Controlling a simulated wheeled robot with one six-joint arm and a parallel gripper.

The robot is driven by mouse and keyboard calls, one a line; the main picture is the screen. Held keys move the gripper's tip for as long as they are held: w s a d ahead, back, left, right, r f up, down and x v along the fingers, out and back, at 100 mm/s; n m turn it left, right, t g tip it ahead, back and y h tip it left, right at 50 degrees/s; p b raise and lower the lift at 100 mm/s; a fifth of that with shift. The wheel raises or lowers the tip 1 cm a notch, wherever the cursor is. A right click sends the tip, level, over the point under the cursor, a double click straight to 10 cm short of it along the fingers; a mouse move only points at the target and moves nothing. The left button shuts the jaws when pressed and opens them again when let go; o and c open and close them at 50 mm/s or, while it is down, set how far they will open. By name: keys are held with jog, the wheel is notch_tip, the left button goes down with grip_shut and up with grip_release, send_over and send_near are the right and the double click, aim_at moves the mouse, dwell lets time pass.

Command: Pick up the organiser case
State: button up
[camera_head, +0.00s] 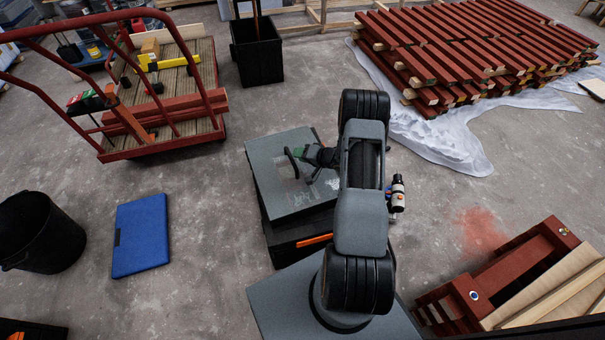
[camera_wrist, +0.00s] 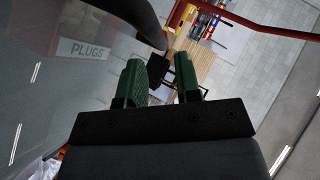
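The organiser case appears to be the flat grey case (camera_head: 268,186) in the middle of the head view, with a dark upright handle (camera_head: 289,163) and a faint red and white marking. Its grey face fills the left of the wrist view, with a label reading PLUGS (camera_wrist: 86,51). My gripper (camera_head: 300,157) is low over the case, right beside the handle. In the wrist view, my gripper (camera_wrist: 161,73) has its green fingers apart. The curved dark handle (camera_wrist: 140,22) ends near the gap between the fingertips. I cannot tell whether it lies between them.
A black box (camera_head: 288,245) with an orange latch is under the grey case. A red trolley (camera_head: 150,150) is behind left. Stacked red battens (camera_head: 470,50) lie on white sheeting at the back right.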

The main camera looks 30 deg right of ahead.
aim_at(288, 152)
jog(key=shift+b+x, duration=1.4)
jog(key=shift+x, duration=1.75)
jog(key=shift+d, duration=0.1)
grip_shut()
jog(key=shift+w+r, duration=0.1)
jog(key=shift+r, duration=0.05)
